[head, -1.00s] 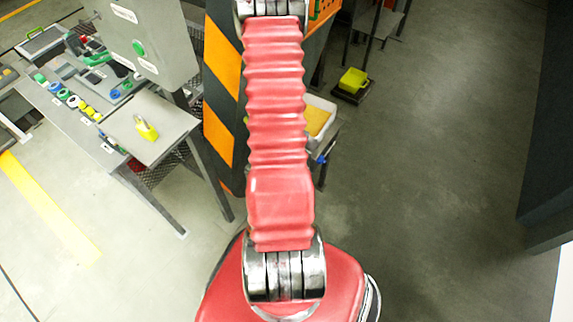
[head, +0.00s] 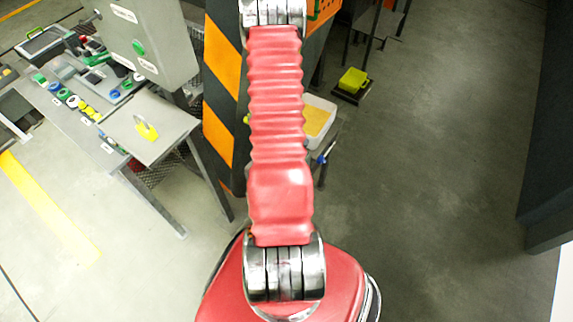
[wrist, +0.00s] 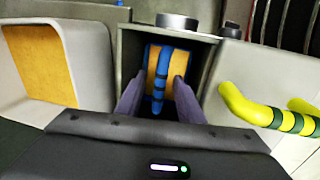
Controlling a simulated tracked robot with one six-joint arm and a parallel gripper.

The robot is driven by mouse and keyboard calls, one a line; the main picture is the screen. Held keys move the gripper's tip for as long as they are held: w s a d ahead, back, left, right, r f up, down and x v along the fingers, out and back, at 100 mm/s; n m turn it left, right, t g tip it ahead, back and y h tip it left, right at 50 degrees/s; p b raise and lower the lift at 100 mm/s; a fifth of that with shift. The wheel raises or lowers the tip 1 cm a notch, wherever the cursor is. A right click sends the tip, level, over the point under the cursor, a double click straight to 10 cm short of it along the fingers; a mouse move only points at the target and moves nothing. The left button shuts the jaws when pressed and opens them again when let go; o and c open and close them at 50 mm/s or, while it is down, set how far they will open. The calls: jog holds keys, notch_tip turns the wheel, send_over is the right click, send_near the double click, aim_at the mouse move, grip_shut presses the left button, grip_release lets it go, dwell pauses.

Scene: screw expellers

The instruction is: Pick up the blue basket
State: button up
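The blue basket (wrist: 149,68) shows in the wrist view as a blue-edged box with an orange-yellow inside, standing in a grey recess. Its blue banded handle (wrist: 160,84) arches toward the camera. My gripper (wrist: 159,77) is open, with one greyish-purple finger on each side of the handle. Gaps show between the fingers and the handle, so it is not gripped. The fingers hide parts of the basket's sides. In the head view my arm covers the gripper, and I cannot make out the basket.
A white container (wrist: 88,55) with a yellow-orange inside is left of the recess. A yellow handle with dark bands (wrist: 268,112) sticks out at right. A metal cylinder (wrist: 177,21) stands above the basket.

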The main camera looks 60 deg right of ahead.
jog(key=shift+c, duration=0.6)
grip_shut()
